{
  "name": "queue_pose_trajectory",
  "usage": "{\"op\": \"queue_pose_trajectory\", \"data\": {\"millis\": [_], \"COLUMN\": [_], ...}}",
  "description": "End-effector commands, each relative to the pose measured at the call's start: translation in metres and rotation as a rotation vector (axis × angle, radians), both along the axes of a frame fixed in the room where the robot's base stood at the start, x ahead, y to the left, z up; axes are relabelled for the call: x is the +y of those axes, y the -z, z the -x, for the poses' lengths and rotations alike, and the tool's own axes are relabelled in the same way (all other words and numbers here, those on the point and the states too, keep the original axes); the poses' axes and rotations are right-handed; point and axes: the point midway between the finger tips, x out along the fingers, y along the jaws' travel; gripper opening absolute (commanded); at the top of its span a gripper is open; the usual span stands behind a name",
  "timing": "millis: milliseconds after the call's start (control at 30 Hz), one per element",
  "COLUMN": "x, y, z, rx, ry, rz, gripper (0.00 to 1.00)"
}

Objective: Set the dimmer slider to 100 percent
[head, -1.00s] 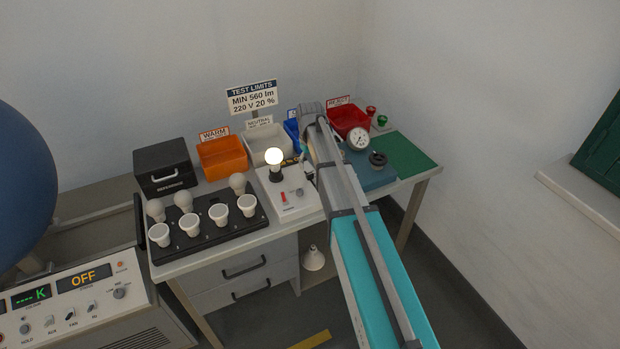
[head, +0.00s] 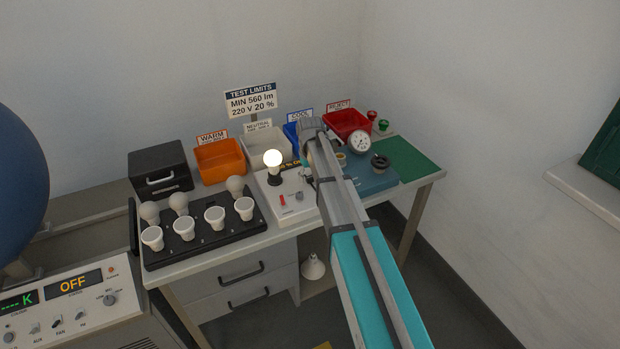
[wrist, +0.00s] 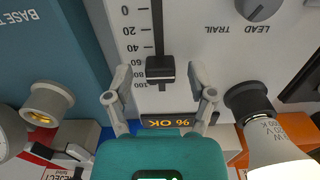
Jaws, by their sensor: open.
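The dimmer slider's black knob (wrist: 160,70) sits in a vertical slot on the white panel (wrist: 195,35) in the wrist view. It is near the 80 and 100 marks at the lower end of the printed scale (wrist: 132,46); its exact setting is hard to tell. My gripper (wrist: 161,80) is open, with one finger to each side of the knob and a gap on both sides. In the head view my arm hides the gripper and slider. A lit bulb (head: 273,158) stands in the socket on the white test unit (head: 290,211).
In the wrist view a rotary knob (wrist: 262,8) is at the upper right, and a bulb (wrist: 278,145) at the lower right. An amber display (wrist: 172,121) lies beyond the slot. A dial gauge (head: 359,143) stands right of my arm.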

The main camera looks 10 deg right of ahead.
Motion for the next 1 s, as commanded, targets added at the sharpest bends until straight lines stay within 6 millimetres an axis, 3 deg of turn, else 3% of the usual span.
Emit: {"op": "queue_pose_trajectory", "data": {"millis": [167, 567, 800, 1000], "x": [0.0, 0.0, 0.0, 0.006], "y": [0.0, 0.0, 0.0, 0.0], "z": [0.0, 0.0, -0.003, -0.027], "rx": [0.0, 0.0, 0.0, 0.0], "ry": [0.0, 0.0, 0.0, 0.0], "rz": [0.0, 0.0, 0.0, 0.0], "gripper": [0.71, 0.0, 0.0, 0.0]}}
